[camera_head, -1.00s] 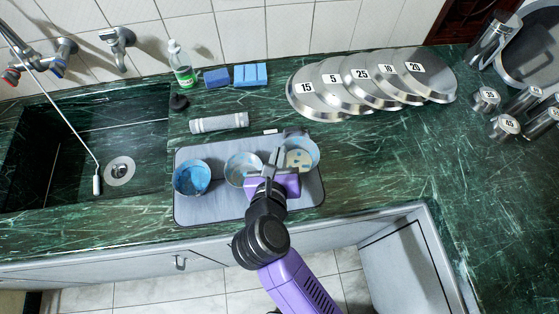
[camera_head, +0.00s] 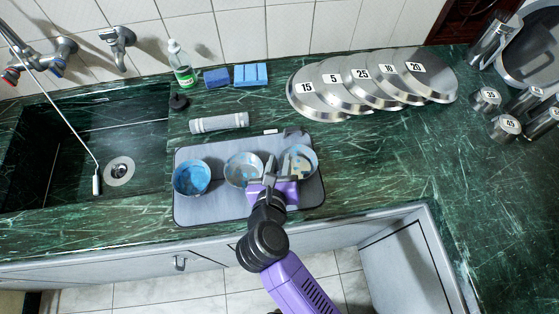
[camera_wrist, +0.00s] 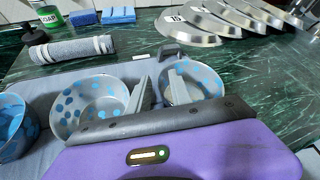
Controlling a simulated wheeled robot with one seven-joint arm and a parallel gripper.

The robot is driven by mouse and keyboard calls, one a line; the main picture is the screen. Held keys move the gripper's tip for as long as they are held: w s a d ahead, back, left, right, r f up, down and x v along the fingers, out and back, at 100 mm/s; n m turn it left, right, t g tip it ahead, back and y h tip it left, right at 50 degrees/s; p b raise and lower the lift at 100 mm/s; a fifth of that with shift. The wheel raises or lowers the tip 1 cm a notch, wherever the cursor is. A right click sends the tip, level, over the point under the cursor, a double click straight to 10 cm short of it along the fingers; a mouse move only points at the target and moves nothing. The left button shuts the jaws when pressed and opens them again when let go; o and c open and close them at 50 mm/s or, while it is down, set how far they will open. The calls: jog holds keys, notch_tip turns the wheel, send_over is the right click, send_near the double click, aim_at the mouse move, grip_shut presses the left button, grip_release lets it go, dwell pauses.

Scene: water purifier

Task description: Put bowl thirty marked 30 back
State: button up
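Three metal bowls with blue spots stand in a row on a grey mat (camera_head: 222,213): a left bowl (camera_head: 191,178), a middle bowl (camera_head: 240,170) and a right bowl (camera_head: 303,170). No number shows on any of them, so I cannot tell which is bowl thirty. My gripper (camera_head: 277,167) is between the middle and right bowls. In the wrist view its two fingers (camera_wrist: 161,92) are apart, one on each side of the right bowl's (camera_wrist: 205,82) near wall. The right bowl rests upright on the mat.
Numbered lids (camera_head: 370,82) lie overlapped at the back. A rolled grey cloth (camera_head: 219,122), blue sponges (camera_head: 250,75) and a soap bottle (camera_head: 181,63) lie behind the mat. The sink (camera_head: 80,150) is at left. Numbered canisters (camera_head: 503,127) stand at right. The counter right of the mat is clear.

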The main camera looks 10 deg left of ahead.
jog(key=v, duration=1.2)
jog(key=s+d+r+n+t+h, duration=0.25)
jog(key=d+r+n, duration=0.3)
jog(key=d, duration=0.55)
jog(key=s+d+r+n+t+h, duration=0.2)
jog(key=d+r+n+t, duration=0.3)
jog(key=d, duration=0.5)
jog(key=s+d+f+n+g+y, duration=0.1)
jog(key=s+n+g+y, duration=0.1)
jog(key=s+n, duration=0.5)
jog(key=s+d+f+n+g+y, duration=0.2)
jog(key=s+n, duration=0.6)
jog(key=n, duration=0.7)
jog(key=shift+n+g+y, duration=0.35)
jog(key=shift+g, duration=0.4)
